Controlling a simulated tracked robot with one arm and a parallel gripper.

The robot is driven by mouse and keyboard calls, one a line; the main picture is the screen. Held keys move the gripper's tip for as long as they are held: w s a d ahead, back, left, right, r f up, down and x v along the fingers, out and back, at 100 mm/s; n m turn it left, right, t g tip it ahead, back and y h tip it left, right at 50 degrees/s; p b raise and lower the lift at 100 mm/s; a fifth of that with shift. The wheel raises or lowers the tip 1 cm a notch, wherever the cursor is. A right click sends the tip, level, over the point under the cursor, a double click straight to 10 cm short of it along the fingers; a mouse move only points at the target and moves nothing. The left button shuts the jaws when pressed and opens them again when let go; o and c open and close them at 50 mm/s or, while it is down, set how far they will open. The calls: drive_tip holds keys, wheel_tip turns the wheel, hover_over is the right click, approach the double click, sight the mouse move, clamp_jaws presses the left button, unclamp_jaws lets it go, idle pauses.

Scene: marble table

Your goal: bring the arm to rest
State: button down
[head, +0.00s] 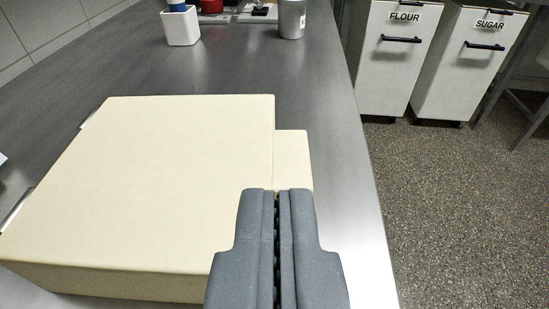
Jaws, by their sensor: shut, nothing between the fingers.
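My gripper (277,193) shows at the bottom middle of the head view, its two grey fingers closed against each other with nothing between them. It points forward along the table. A large cream box (160,170) lies on the table ahead and to the left of it. The fingers overlap the box's right front part in the picture. I cannot tell how high they are above it or whether they touch. A smaller cream piece (294,155) sits along the box's right side, partly hidden by the fingers.
The grey table (325,120) has a free strip to the right and clear room behind the box. A white cup (181,27) and a metal canister (291,18) stand at the back. White bins marked FLOUR (388,65) and SUGAR (470,70) stand on the speckled floor at right.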

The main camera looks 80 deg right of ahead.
drive_tip(key=w+a+r+n+t+y+p, duration=0.1)
drive_tip(key=w+a+r+n+t, duration=0.2)
drive_tip(key=r, duration=0.5)
drive_tip(key=a+r+n+t+y+p, duration=0.1)
drive_tip(key=a+r+n+t, duration=0.2)
drive_tip(key=r, duration=0.4)
drive_tip(key=w+a+r+n+t+y, duration=0.1)
drive_tip(key=w+a+r+n, duration=0.15)
drive_tip(key=a+r, duration=0.4)
drive_tip(key=s+a+r+n+t+y+p, duration=0.1)
drive_tip(key=s+a+r+n+t+y, duration=0.15)
drive_tip(key=s+a+r, duration=0.4)
drive_tip(key=s+a+r+n+t+y+p, duration=0.1)
drive_tip(key=s+a+r+n+y+p, duration=0.2)
drive_tip(key=s+r, duration=0.6)
drive_tip(key=s+a+r+n+t+y, duration=0.1)
drive_tip(key=s+a+y, duration=0.2)
drive_tip(key=s, duration=0.6)
drive_tip(key=s+a+r+n+t+y, duration=0.1)
drive_tip(key=s+a+y, duration=0.2)
drive_tip(key=s+a, duration=0.4)
drive_tip(key=v, duration=0.3)
drive_tip(key=shift+d+y, duration=0.1)
drive_tip(key=shift+y, duration=0.15)
